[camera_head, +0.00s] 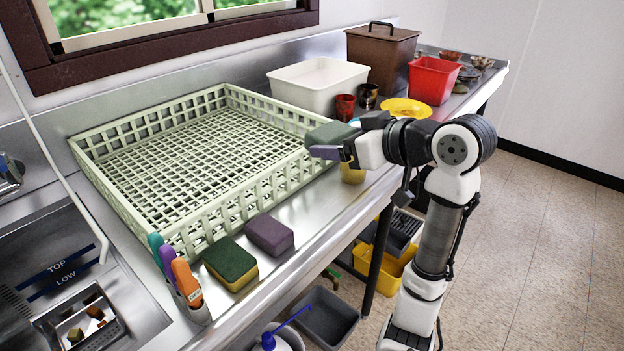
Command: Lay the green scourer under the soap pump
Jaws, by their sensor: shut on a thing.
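My gripper (345,149) is shut on a dull grey-green block (330,133), held at the right front corner of the pale dish rack. Its fingers cover part of the block, so I cannot tell its full shape. A dark green scourer (231,259) with a yellow sponge underside lies on the steel counter in front of the rack, well left of my gripper. A white bottle with a blue pump nozzle (290,320), which looks like the soap pump, shows at the bottom edge, below the counter. Its lower part is cut off.
The pale slatted rack (215,208) fills the counter's middle. A purple sponge (270,234) and a holder with coloured handles (185,279) stand in front. A yellow cup (352,173) is just below my gripper. A white tub (317,84), red bin (433,80) and yellow plate (405,108) stand behind.

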